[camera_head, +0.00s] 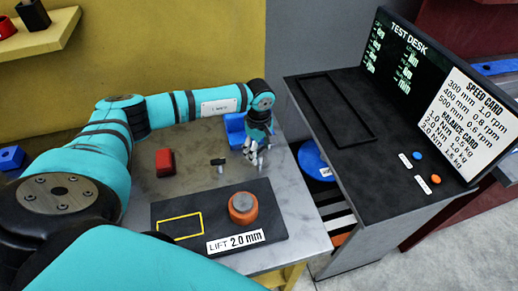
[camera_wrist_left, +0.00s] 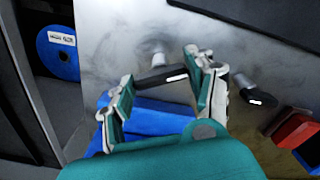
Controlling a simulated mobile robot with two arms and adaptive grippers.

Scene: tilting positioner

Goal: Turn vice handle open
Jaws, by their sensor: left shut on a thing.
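The blue vice (camera_head: 235,128) stands at the back right of the grey table. It also shows in the left wrist view (camera_wrist_left: 150,118), partly hidden by my gripper. Its handle (camera_wrist_left: 162,77) is a dark bar with a white stripe, on a grey round stem. My left gripper (camera_head: 254,160) reaches down beside the vice at the table's right side. In the left wrist view its fingers (camera_wrist_left: 158,66) are shut on the handle, one at each end of the bar. The handle is hard to make out in the head view. My right gripper is not in view.
A small black-topped piece on a grey stem (camera_head: 218,163) and a red block (camera_head: 165,162) stand left of the gripper. A black mat (camera_head: 165,240) in front bears an orange cylinder (camera_head: 243,208). The dark test desk (camera_head: 345,115) stands close on the right.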

